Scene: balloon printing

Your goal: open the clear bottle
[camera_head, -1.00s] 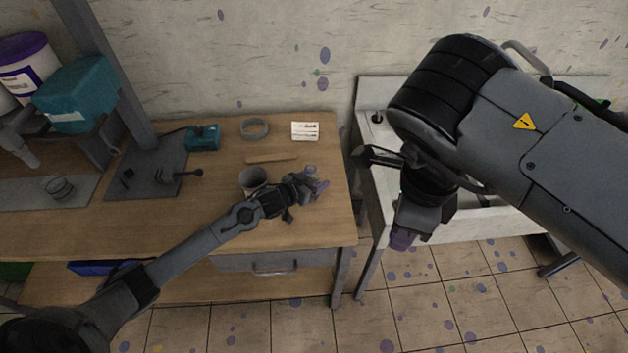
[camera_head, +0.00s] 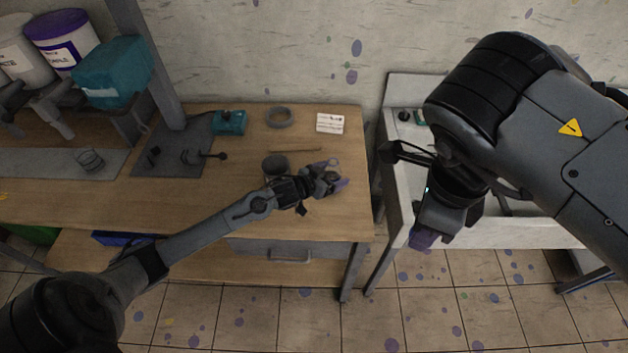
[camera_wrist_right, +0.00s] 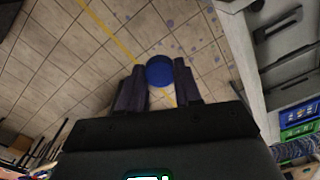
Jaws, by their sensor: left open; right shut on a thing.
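A small clear bottle (camera_head: 333,162) stands on the wooden workbench; only its ring-shaped open top shows clearly, and the rest is hidden by my left gripper. My left gripper (camera_head: 340,184), with purple-tipped fingers, is open right beside the bottle; I cannot tell whether it touches it. My right gripper (camera_head: 423,238) hangs over the floor in front of the sink, well to the right of the bottle. In the right wrist view, its fingers (camera_wrist_right: 160,90) are shut on a round blue cap (camera_wrist_right: 159,71).
A dark grey cup (camera_head: 275,164) stands just behind my left wrist. A wooden stick (camera_head: 295,150), a tape ring (camera_head: 279,117), a white card (camera_head: 330,123) and a teal device (camera_head: 230,122) lie further back. The sink (camera_head: 393,160) is to the right, past a gap.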

